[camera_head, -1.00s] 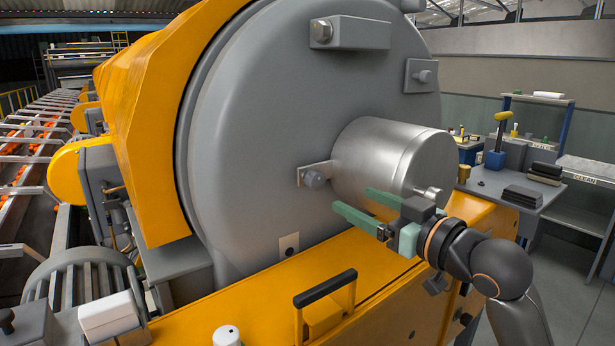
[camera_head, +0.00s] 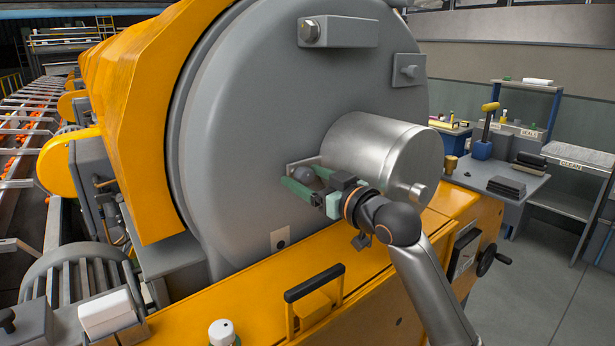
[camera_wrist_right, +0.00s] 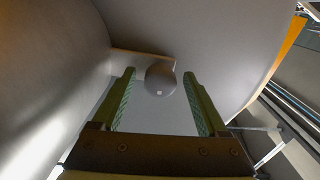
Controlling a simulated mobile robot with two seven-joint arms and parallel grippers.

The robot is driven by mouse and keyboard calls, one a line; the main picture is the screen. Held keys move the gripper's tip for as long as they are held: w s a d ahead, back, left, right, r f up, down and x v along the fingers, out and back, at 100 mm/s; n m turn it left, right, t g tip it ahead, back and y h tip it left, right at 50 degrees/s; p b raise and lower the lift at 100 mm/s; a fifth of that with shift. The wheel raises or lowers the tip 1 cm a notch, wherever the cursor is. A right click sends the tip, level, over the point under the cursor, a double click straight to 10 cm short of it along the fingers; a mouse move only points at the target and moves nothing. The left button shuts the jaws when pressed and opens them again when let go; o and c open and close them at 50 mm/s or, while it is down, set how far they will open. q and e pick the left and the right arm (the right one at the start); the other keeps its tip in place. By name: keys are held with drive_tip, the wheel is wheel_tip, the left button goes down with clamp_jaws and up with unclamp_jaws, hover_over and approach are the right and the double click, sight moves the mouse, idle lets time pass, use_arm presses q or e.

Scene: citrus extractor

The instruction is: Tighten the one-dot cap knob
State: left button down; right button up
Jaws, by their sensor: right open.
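The cap knob (camera_head: 304,174) is a small grey round knob on a bracket (camera_head: 299,160) beside the silver cylindrical cap (camera_head: 385,150). In the right wrist view the knob (camera_wrist_right: 160,79) shows one small light mark on its face. My right gripper (camera_head: 299,182) is open at the knob. In the right wrist view its green fingers (camera_wrist_right: 158,90) stand left and right of the knob, with a visible gap on each side. The knob lies near the fingertips. My left gripper is not in view.
The large grey round housing (camera_head: 260,110) fills the space behind the knob. A yellow ledge with a black handle (camera_head: 314,283) lies below. A white-capped bottle (camera_head: 222,333) stands at the front. A workbench (camera_head: 490,180) is at the right.

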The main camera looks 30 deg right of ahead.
clamp_jaws()
idle(0.5)
drive_tip(key=m, duration=1.4)
drive_tip(key=shift+m, duration=0.3)
drive_tip(key=m, duration=0.4)
drive_tip(key=shift+f, duration=0.15)
idle(0.4)
